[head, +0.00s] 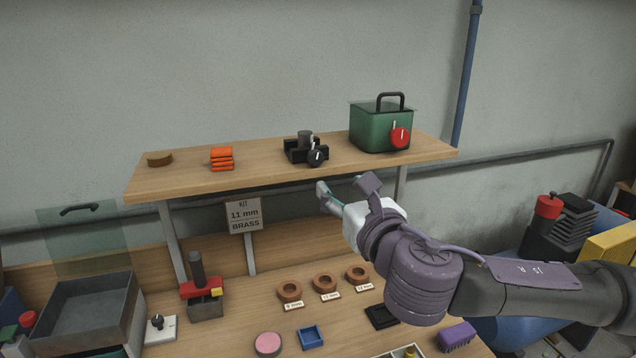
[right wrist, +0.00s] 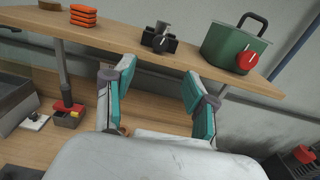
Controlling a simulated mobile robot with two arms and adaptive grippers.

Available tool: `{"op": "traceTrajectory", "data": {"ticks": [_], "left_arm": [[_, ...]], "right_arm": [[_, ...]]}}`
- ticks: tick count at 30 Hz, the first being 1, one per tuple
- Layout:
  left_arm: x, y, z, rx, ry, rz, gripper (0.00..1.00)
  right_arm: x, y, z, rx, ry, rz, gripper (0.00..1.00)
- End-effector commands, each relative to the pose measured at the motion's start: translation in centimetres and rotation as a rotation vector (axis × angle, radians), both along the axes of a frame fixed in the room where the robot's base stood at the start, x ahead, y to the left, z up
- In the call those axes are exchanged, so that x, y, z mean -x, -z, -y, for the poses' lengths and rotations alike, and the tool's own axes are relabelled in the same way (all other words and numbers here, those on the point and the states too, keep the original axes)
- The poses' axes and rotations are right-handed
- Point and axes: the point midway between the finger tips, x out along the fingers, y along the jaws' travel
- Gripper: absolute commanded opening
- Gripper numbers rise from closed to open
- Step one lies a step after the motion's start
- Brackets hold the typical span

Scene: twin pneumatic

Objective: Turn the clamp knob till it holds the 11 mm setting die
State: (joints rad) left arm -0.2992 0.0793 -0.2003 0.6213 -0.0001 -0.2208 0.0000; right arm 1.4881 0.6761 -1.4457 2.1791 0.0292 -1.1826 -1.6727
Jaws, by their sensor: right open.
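A black clamp (head: 293,151) stands on the raised wooden shelf, with a round black knob (head: 316,157) bearing a white line on its front. A dark grey upright cylinder (head: 305,138) stands at the clamp; I cannot tell whether it is held. The clamp also shows in the right wrist view (right wrist: 151,40), ahead between my fingers. Several brown rings stand on the lower bench with labels; the middle ring (head: 324,283) seems labelled 11 mm. My right gripper (head: 345,187) is open and empty, in front of and below the shelf edge, apart from the knob. My left gripper is not in view.
A green box (head: 372,130) with a red knob stands right of the clamp. Orange blocks (head: 221,158) and a brown disc (head: 160,159) lie left on the shelf (head: 260,172). A sign (head: 244,216) below reads KIT 11 mm BRASS. A red-handled press (head: 201,290) stands on the bench.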

Motion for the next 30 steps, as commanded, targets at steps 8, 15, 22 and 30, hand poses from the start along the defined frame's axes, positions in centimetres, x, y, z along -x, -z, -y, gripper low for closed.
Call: {"op": "traceTrajectory", "data": {"ticks": [8,15,22,30], "left_arm": [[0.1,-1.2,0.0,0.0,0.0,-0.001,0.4],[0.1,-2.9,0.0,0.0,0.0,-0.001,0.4],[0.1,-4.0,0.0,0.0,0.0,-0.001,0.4],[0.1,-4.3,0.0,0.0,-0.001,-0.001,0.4]], "right_arm": [[-3.0,-0.4,-0.8,0.003,0.007,-0.001,0.56],[-8.0,-0.5,-2.5,0.004,0.007,0.0,0.56],[-11.6,-0.4,-3.6,0.003,0.006,0.001,0.56],[-13.1,-0.2,-4.1,0.003,0.004,0.002,0.56]]}}
